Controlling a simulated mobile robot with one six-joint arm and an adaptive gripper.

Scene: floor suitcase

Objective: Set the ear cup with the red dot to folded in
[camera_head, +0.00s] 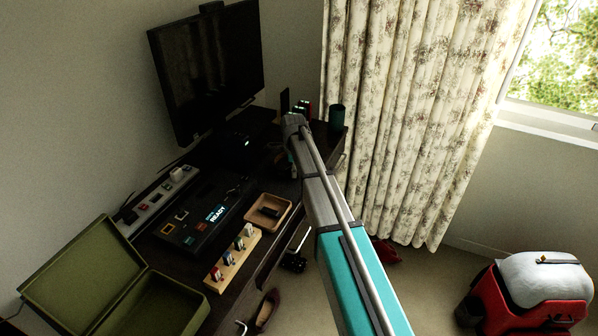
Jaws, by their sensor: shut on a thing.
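I cannot make out the ear cup with the red dot or any headphones in this view. My arm rises from the bottom middle and reaches over the desk's right side, to a grey joint near the far right end. The fingertips of my gripper do not show; the arm covers part of the desk there.
An open olive case (82,262) lies at left. The dark desk carries a READY panel (205,222), a wooden tray (287,226) and a block with several switches (247,238). A dark cup (336,117) stands behind. A red and white object (530,290) is on the floor.

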